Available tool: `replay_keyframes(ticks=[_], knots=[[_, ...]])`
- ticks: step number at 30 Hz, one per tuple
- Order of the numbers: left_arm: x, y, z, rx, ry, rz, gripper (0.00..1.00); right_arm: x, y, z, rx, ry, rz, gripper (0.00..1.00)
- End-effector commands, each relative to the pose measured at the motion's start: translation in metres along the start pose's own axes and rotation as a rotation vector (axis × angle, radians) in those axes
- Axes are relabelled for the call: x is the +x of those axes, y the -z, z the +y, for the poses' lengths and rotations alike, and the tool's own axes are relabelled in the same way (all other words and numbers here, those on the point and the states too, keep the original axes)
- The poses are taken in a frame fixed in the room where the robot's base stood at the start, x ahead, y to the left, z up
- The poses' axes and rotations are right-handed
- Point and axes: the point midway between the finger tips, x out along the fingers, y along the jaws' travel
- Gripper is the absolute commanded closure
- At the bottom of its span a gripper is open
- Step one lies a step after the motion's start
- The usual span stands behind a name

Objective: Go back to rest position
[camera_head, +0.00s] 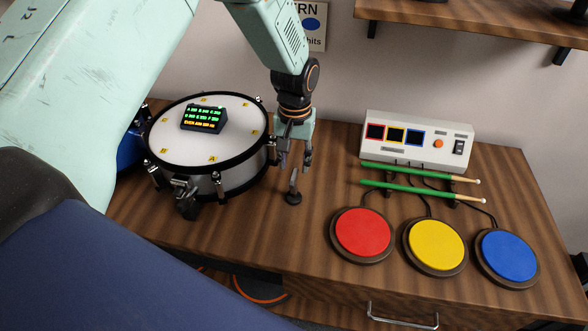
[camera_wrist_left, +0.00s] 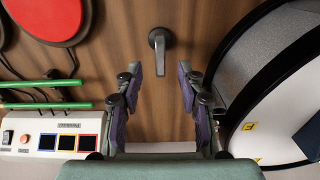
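My left gripper (camera_head: 294,160) points down beside the right side of the snare drum (camera_head: 230,178). In the left wrist view its two fingers (camera_wrist_left: 159,72) are spread apart with nothing between them. A small grey metal piece with a dark round foot (camera_head: 293,197) stands on the table just below the fingertips. It also shows in the left wrist view, beyond the fingertips (camera_wrist_left: 160,42), and appears apart from them. My right gripper is not in view.
A small display box (camera_head: 204,118) sits on the drumhead. To the right are a white control box (camera_head: 418,152), two green drumsticks (camera_head: 420,173), and red (camera_head: 363,232), yellow (camera_head: 436,245) and blue (camera_head: 509,256) pads on the wooden table (camera_head: 250,230). A shelf (camera_head: 480,20) hangs above.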

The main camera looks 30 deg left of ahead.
Motion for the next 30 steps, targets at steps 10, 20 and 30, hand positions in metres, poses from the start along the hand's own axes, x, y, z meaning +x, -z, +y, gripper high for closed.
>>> replay_keyframes(ticks=[10,20,30], knots=[[-0.065,0.0,0.0,0.0,0.0,0.001,0.61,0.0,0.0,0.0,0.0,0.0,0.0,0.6],[-0.079,-0.001,0.0,0.0,0.0,-0.002,0.61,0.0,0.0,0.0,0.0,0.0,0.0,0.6],[-0.079,-0.001,0.0,0.0,0.0,-0.001,0.61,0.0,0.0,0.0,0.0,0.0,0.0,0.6]])
